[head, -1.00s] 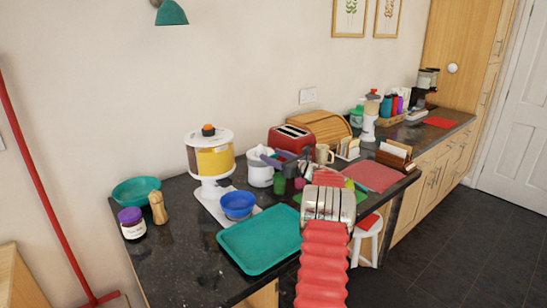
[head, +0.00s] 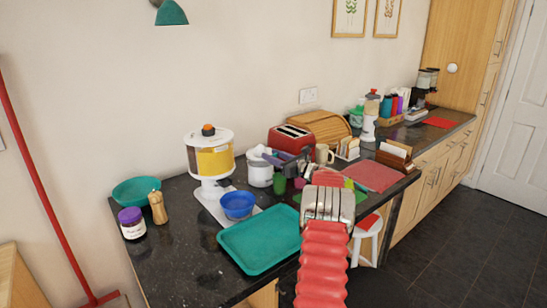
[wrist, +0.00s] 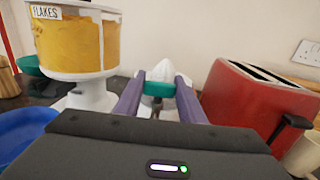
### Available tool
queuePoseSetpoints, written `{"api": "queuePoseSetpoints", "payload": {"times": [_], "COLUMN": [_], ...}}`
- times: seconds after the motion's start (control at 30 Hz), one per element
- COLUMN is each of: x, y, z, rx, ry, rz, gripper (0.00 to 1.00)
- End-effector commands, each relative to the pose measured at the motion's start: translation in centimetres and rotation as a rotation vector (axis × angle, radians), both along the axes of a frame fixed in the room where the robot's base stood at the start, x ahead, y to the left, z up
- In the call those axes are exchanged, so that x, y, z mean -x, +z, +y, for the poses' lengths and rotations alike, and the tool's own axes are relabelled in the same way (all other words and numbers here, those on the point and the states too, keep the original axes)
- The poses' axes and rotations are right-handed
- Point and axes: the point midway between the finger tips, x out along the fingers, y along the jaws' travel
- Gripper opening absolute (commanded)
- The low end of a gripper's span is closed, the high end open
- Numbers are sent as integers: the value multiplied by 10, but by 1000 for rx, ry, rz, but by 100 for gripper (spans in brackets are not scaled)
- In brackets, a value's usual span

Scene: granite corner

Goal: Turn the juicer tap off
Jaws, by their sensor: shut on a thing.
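The juicer (head: 259,172) is a white appliance on the dark counter, between the cereal dispenser and the red toaster. Its pale ribbed cone (wrist: 164,74) shows behind my fingers in the wrist view. My gripper (wrist: 158,90) has its two purple fingers on either side of the juicer tap (wrist: 159,89), a teal-green bar. It is shut on the tap, in front of the juicer. In the head view my gripper (head: 270,157) reaches the juicer from the right. The tap is too small or hidden to make out there, and the juicer's lower front is hidden in the wrist view.
The red toaster (wrist: 262,98) stands close on the right. The cereal dispenser (wrist: 78,45) and blue bowl (wrist: 25,133) are close on the left. A teal tray (head: 260,240) lies in front. A green cup (head: 279,183) stands near my gripper.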

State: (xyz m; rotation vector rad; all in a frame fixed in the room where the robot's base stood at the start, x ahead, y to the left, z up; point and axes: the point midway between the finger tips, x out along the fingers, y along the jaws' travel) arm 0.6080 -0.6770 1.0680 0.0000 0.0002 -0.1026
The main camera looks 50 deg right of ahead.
Motion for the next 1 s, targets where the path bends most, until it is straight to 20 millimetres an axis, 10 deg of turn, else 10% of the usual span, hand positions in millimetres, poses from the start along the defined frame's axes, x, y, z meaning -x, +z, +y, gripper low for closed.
{"api": "queuePoseSetpoints", "payload": {"times": [0.8,0.83,1.0], "x": [0,0,0], "y": [1,1,1], "z": [-1,-1,-1], "rx": [0,0,0], "ry": [-136,-136,-135], "rz": [-1,-1,-1], "gripper": [14,37,49]}}
